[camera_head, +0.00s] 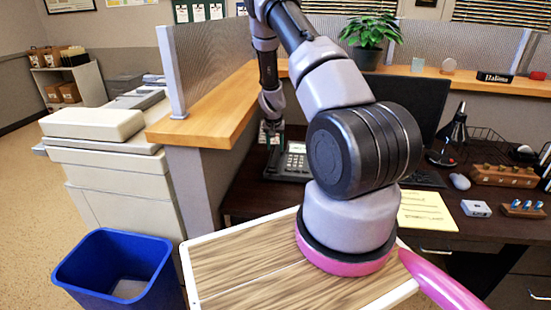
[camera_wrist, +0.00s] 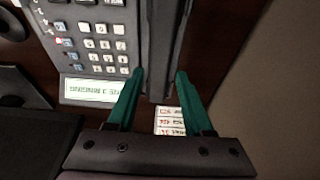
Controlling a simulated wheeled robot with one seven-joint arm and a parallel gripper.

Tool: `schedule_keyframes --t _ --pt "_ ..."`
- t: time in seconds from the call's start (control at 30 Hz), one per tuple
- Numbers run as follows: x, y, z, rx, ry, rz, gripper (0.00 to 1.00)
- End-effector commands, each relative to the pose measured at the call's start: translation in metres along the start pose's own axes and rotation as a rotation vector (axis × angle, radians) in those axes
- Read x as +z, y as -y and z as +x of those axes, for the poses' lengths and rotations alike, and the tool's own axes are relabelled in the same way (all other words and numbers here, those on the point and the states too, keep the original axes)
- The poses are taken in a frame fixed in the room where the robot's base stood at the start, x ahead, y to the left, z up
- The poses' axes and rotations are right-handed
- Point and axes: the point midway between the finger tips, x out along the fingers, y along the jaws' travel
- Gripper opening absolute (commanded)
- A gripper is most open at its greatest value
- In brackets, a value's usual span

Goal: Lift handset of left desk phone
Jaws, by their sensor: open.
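The desk phone (camera_head: 291,163) is dark grey and sits on the dark desk at the left, beside the partition. In the wrist view the phone (camera_wrist: 97,52) shows its keypad and a lit display. Its dark handset (camera_wrist: 165,40) lies along the phone's right side in that view. My gripper (camera_wrist: 160,72) is open, with green fingers to either side of the handset's near end. I cannot tell whether the fingers reach down past its sides or touch it. In the head view my gripper (camera_head: 271,138) is over the phone's far left part, and its fingertips are hard to make out.
A wooden-topped partition (camera_head: 205,113) stands close left of the phone. A monitor (camera_head: 418,98), keyboard and yellow paper (camera_head: 426,211) are to the right. A potted plant (camera_head: 371,36) stands on the ledge behind. A blue bin (camera_head: 117,268) is on the floor.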

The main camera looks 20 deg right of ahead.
Motion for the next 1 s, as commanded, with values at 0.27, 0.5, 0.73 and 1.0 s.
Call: schedule_keyframes --t 0.27,0.5,0.73,1.0 --pt "0.0 -0.001 0.028 0.001 0.001 0.001 0.51" --pt "-0.001 0.0 0.057 -0.001 0.0 -0.001 0.51" --pt "-0.001 0.0 0.059 -0.001 -0.001 -0.001 0.51" --pt "-0.001 0.0 0.06 -0.001 -0.001 0.0 0.51"
